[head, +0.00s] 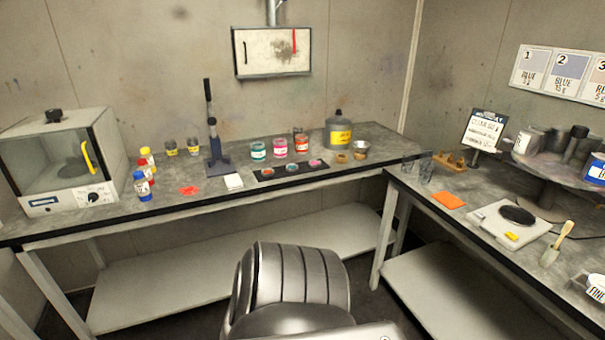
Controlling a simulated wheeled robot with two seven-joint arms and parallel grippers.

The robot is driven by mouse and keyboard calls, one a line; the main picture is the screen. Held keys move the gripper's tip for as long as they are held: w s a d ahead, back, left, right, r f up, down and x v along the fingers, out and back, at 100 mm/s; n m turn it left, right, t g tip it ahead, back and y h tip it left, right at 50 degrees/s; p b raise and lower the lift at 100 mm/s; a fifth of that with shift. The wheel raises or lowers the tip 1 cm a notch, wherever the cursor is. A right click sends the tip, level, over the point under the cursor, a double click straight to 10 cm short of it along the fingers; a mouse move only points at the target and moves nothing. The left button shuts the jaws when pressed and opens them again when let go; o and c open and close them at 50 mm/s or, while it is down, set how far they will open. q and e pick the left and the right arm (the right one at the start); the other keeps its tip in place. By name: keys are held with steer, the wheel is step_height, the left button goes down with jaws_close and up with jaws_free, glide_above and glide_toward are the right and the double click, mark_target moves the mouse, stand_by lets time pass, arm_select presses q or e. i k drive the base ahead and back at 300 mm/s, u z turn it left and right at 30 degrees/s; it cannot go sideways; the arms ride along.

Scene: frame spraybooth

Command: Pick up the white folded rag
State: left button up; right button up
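A small flat white square (233,181), which looks like the white folded rag, lies on the back workbench (190,206). It is near the bench's front edge, just right of a red splotch and left of a dark mat. It lies in front of the dark upright stand and appears clear of other things. Its folds are too small to make out. Neither of my grippers is in view.
A dark stand (213,140) rises behind the white square. A dark mat (304,171) with small cups lies to its right, with several jars (258,151) behind. A glass-fronted box (62,165) stands at left. The right bench holds an orange pad (448,200) and scale (508,224).

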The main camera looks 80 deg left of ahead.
mark_target(233, 182)
steer(key=u, duration=4.05)
steer(key=i, duration=0.95)
steer(key=u, duration=0.1)
